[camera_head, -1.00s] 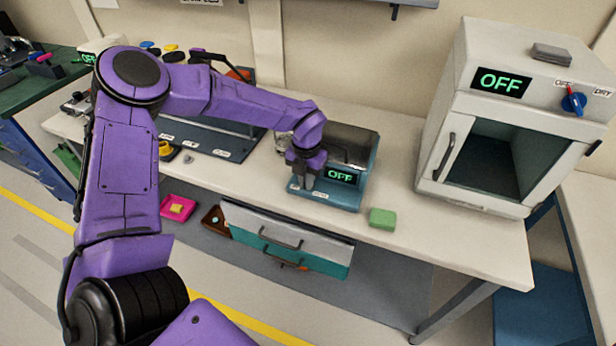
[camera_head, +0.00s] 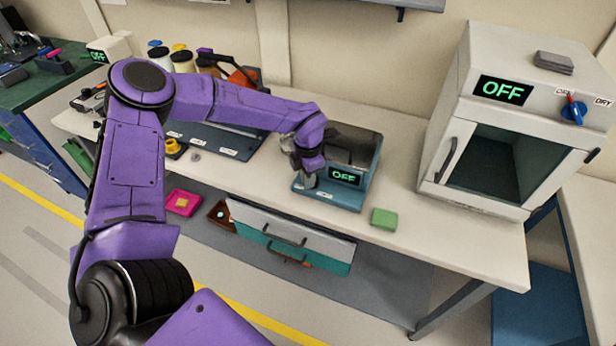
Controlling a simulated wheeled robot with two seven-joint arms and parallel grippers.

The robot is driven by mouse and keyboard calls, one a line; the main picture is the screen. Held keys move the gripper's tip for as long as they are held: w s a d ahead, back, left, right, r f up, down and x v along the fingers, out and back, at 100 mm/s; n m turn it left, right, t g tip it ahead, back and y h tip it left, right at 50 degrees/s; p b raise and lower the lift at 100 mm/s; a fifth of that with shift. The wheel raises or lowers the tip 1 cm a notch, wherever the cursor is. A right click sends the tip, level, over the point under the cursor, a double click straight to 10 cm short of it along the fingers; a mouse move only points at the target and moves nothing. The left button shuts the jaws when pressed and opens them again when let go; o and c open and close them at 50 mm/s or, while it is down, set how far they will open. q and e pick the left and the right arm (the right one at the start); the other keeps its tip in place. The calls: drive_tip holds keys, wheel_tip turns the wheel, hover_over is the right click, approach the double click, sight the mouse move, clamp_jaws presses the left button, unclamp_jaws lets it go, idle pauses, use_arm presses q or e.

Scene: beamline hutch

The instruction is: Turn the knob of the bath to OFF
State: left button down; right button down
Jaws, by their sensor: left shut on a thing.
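The bath (camera_head: 368,170) is a blue-grey box with a dark top on the white bench. Its front display (camera_head: 345,177) reads OFF in green. My left gripper (camera_head: 309,181) is at the left part of the bath's front, beside the display, pointing down. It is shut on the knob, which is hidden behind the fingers. A small label shows on the bath's lower front ledge. My right gripper is not in view.
A white oven (camera_head: 450,165) with its own OFF display and blue knob (camera_head: 573,110) stands right of the bath. A green block (camera_head: 383,219) lies near the bench's front edge. Bench space between bath and oven is clear.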

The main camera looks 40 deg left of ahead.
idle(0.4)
use_arm(q)
drive_tip(key=c, duration=1.2)
unclamp_jaws()
drive_tip(key=shift+w, duration=0.1)
wheel_tip(320, 180, up, 10)
drive_tip(key=b, duration=0.2)
drive_tip(key=shift+r, duration=0.25)
